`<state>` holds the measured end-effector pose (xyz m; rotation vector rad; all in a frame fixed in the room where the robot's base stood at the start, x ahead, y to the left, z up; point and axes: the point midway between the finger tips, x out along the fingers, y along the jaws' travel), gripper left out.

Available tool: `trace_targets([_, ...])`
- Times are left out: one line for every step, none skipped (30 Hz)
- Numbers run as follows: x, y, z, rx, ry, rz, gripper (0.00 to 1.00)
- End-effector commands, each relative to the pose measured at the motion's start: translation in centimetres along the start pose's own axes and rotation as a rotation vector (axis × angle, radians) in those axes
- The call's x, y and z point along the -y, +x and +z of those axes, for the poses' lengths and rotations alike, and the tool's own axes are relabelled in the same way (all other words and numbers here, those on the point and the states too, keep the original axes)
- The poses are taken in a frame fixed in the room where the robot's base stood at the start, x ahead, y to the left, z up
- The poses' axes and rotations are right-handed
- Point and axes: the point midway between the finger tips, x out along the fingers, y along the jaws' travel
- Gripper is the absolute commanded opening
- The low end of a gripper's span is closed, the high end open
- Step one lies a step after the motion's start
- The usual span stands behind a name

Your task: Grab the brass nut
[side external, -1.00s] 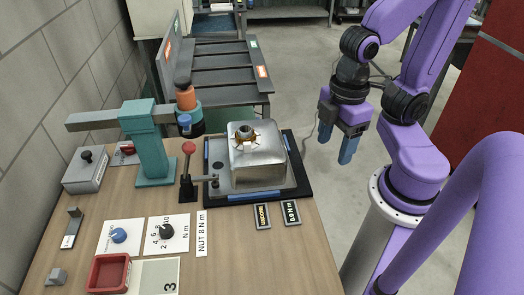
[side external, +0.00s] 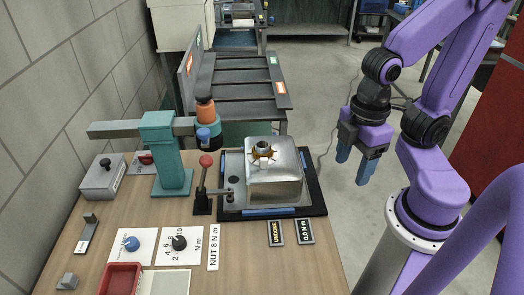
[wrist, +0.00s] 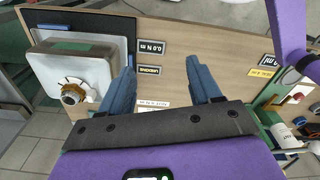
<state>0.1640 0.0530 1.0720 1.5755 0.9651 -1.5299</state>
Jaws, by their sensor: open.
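A brass-coloured, star-shaped piece with a round, darker nut-like centre (side external: 263,146) sits on top of a shiny metal block (side external: 275,180). It also shows at the left of the wrist view as a round nut-like part (wrist: 72,95) on a pale toothed ring. I cannot tell exactly which part is the brass nut. My gripper (side external: 352,170) has blue fingers, is open and empty, and hangs to the right of the block, apart from it.
The block stands on a dark-edged fixture plate (side external: 315,198). A red-knobbed lever (side external: 205,175) and a teal post (side external: 170,155) with a grey arm and orange-topped head stand left of it. A red tray (side external: 122,278) is at the front left. The space around my gripper looks clear.

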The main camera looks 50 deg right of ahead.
Motion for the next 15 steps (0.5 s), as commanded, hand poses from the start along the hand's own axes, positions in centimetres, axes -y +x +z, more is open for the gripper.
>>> trace_targets([0.0, 0.0, 0.0, 0.0, 0.0, 0.0, 0.63])
trace_targets([0.0, 0.0, 0.0, 0.0, 0.0, 0.0, 0.63])
trace_targets([0.0, 0.0, 0.0, 0.0, 0.0, 0.0, 0.63])
trace_targets([0.0, 0.0, 0.0, 0.0, 0.0, 0.0, 0.63])
trace_targets([0.0, 0.0, 0.0, 0.0, 0.0, 0.0, 0.63])
trace_targets([0.0, 0.0, 0.0, 0.0, 0.0, 0.0, 0.63])
trace_targets([0.0, 0.0, 0.0, 0.0, 0.0, 0.0, 0.63])
trace_targets([0.0, 0.0, 0.0, 0.0, 0.0, 0.0, 0.63])
trace_targets([0.0, 0.0, 0.0, 0.0, 0.0, 0.0, 0.7])
trace_targets([0.0, 0.0, 0.0, 0.0, 0.0, 0.0, 0.79])
trace_targets([0.0, 0.0, 0.0, 0.0, 0.0, 0.0, 0.89])
trace_targets([0.0, 0.0, 0.0, 0.0, 0.0, 0.0, 0.92])
trace_targets([0.0, 0.0, 0.0, 0.0, 0.0, 0.0, 0.92])
trace_targets([0.0, 0.0, 0.0, 0.0, 0.0, 0.0, 0.92])
trace_targets([0.0, 0.0, 0.0, 0.0, 0.0, 0.0, 0.92])
